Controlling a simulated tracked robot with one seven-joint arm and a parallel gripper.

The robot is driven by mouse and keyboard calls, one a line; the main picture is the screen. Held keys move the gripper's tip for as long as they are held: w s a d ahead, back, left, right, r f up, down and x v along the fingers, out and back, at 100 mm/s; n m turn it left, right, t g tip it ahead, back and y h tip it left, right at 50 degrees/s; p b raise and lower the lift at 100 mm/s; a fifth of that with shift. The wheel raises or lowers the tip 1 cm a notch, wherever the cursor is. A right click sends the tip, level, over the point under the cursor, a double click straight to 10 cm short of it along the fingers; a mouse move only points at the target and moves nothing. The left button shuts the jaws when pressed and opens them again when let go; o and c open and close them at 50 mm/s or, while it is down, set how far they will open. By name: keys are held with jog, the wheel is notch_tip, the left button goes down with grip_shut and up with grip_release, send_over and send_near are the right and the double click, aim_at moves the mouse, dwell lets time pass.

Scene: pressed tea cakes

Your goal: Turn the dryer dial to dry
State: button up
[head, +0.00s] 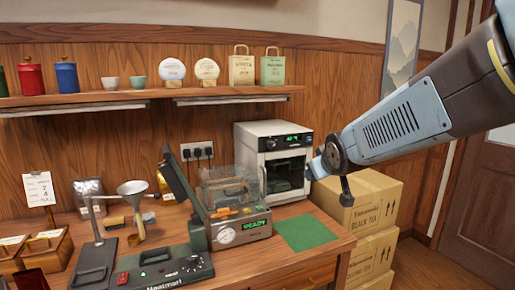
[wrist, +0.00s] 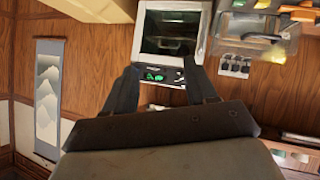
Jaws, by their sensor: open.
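The dryer (head: 255,175) is a white box with a dark glass door at the back right of the table. Its top panel has a lit green display (head: 292,138) and a dark dial (head: 271,144) left of it. In the upside-down wrist view, the dryer's panel shows between my fingers, with the green display (wrist: 155,76) and the dial (wrist: 179,76), partly beside a finger. Its marks are too small to read. My gripper (wrist: 160,68) is open and empty, facing the panel. In the head view my gripper (head: 322,176) is at the dryer's right front, apparently apart from it.
A machine with a "READY" screen (head: 254,224) and a clear cover stands left of the dryer. A heat press (head: 160,268) with a raised arm is in front. A green mat (head: 305,232) lies bare before the dryer. Cartons (head: 370,205) are stacked at right.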

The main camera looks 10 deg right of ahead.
jog(key=w+a+n+t+y, duration=0.3)
jog(key=w+n+t+y, duration=0.15)
jog(key=w, duration=0.65)
jog(key=n+t+y, duration=0.1)
jog(key=n+t, duration=0.1)
send_near(272, 145)
jog(key=shift+m+g, duration=0.25)
jog(key=x, duration=0.8)
jog(key=shift+w+r, duration=0.1)
jog(key=shift+w, duration=0.15)
jog(key=c, duration=1)
jog(key=shift+c, duration=0.2)
